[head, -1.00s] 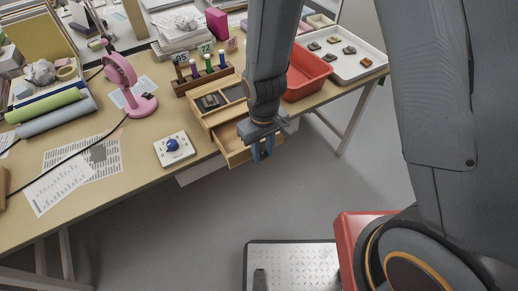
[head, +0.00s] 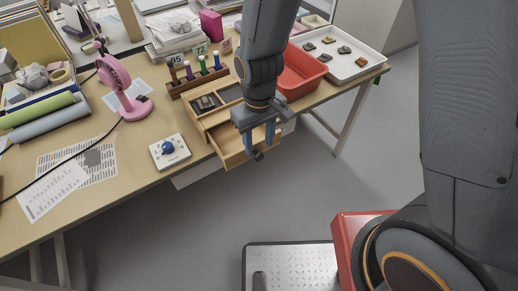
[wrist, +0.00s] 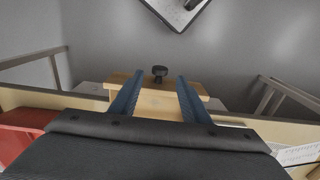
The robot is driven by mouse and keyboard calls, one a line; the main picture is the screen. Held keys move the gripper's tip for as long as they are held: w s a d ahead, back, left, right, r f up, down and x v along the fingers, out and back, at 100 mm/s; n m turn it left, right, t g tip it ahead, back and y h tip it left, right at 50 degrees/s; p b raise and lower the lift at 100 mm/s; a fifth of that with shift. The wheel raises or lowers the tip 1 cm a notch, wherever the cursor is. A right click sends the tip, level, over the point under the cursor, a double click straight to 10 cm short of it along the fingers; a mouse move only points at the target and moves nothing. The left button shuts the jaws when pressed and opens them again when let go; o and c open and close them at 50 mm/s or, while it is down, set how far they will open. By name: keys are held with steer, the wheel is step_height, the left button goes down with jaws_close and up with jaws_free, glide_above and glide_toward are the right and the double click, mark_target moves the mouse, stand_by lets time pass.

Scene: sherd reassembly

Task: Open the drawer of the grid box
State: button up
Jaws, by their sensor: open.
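The wooden grid box (head: 215,121) sits at the table's front edge in the head view. Its drawer (head: 231,139) stands pulled out over the edge, and its inside looks empty where I can see it. The dark round knob (head: 258,156) is on the drawer's front. My gripper (head: 262,143) points down at the drawer front, with its blue fingers open. In the wrist view the knob (wrist: 160,73) shows between the spread fingers and apart from both. The drawer's pale wood (wrist: 155,104) lies between and behind them. My arm hides part of the box.
A red bin (head: 302,75) and a white tray (head: 343,62) with several sherds stand right of the box. A rack of coloured tubes (head: 190,85) is behind it. A white device with a blue knob (head: 170,151) and a pink fan (head: 130,95) are left.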

steer(key=shift+r, duration=1.4)
steer(key=s+d+r+m, duration=0.1)
steer(key=d+r+m, duration=0.2)
steer(key=d, duration=0.6)
steer(key=s+d+r+m+t, duration=0.1)
steer(key=d+r+m, duration=0.2)
steer(key=d+r, duration=0.3)
steer(key=d, duration=0.3)
steer(key=shift+s+d, duration=0.15)
steer(key=shift+d, duration=0.2)
steer(key=shift+c, duration=1)
steer(key=shift+a, duration=0.15)
steer(key=shift+c, duration=0.4)
